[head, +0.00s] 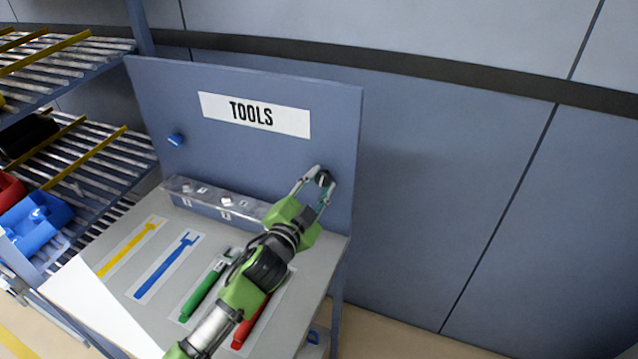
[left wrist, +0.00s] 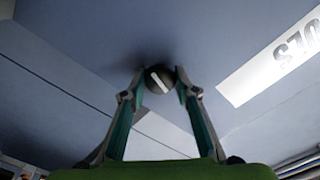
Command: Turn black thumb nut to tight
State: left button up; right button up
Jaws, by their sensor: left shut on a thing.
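The black thumb nut (left wrist: 160,79) is a round dark knob with a white bar mark, on the blue tool board (head: 265,150). In the left wrist view its white mark is tilted, its top leaning left. My left gripper (head: 322,178) is at the lower right of the board, with its fingers on either side of the nut. In the left wrist view the fingertips (left wrist: 158,88) are shut on the nut. In the head view the fingers partly hide it. My right gripper is in neither view.
A blue knob (head: 176,140) is at the board's left. A clear-fronted strip with small parts (head: 215,198) runs along the board's foot. Racks with bins (head: 35,222) stand at left.

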pick_arm(q)
jog(key=o, duration=1.1)
jog(key=v, duration=1.2)
jog(key=shift+d, duration=0.1)
